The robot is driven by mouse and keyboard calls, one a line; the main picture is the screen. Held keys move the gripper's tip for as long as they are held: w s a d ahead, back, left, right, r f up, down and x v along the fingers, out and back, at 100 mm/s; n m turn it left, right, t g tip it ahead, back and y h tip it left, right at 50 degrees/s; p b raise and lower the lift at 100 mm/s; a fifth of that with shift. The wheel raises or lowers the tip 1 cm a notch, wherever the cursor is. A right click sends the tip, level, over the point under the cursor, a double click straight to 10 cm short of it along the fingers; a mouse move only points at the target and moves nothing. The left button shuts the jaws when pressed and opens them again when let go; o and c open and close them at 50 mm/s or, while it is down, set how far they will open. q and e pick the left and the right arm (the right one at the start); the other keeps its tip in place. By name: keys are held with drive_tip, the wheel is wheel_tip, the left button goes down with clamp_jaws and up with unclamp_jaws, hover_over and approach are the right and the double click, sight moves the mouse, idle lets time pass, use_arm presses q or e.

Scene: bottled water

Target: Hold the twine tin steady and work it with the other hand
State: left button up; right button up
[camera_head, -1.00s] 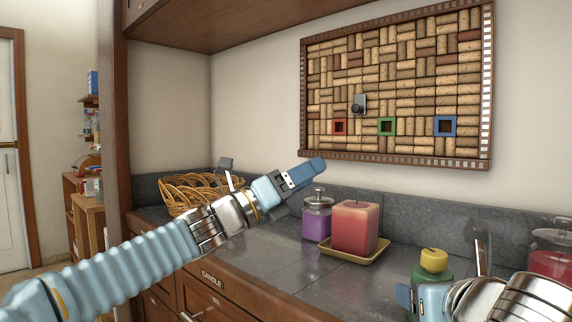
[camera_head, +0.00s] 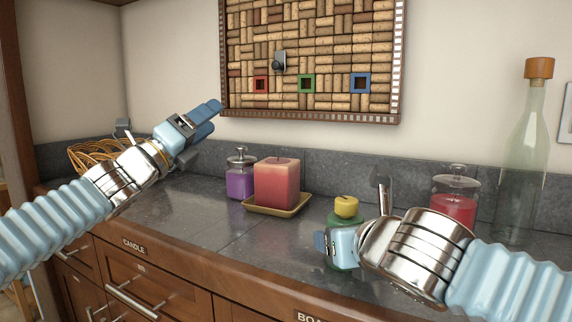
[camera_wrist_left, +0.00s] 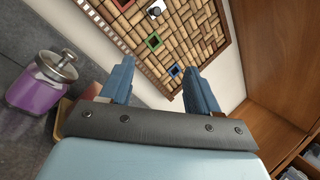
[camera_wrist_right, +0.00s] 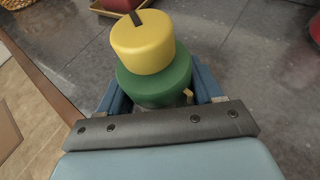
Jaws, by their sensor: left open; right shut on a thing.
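The twine tin has a green body (camera_wrist_right: 155,84) and a yellow top (camera_wrist_right: 142,42) with a dark slot, seen close in the right wrist view. In the head view its yellow top (camera_head: 346,206) shows above my right gripper (camera_head: 328,248), which hides part of the green body. My right gripper is shut on the green body, a finger at each side, and the tin stands upright at the counter's front. My left gripper (camera_head: 208,119) is open and empty, raised above the counter to the left of the tin. Its two fingers also show apart in the left wrist view (camera_wrist_left: 160,82).
A red candle (camera_head: 277,184) on a yellow dish (camera_head: 262,209) and a purple jar (camera_head: 241,183) stand mid-counter. A red jar (camera_head: 454,208) and a tall bottle (camera_head: 523,160) stand at right. A wicker basket (camera_head: 90,157) is at left. A corkboard (camera_head: 312,113) hangs behind.

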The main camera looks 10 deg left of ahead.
use_arm(q)
drive_tip(key=s+d+f+m+g+h, duration=0.45)
drive_tip(key=d+m+g+h, duration=0.35)
drive_tip(key=m, duration=0.3)
drive_tip(key=m+g, duration=0.8)
approach(347, 199)
drive_tip(key=shift+y, duration=0.3)
drive_tip(key=x, duration=1)
drive_tip(key=shift+r, duration=0.2)
drive_tip(key=shift+c, duration=0.2)
drive_tip(key=shift+a, duration=0.1)
drive_tip(key=c, duration=0.9)
drive_tip(key=shift+g, duration=0.3)
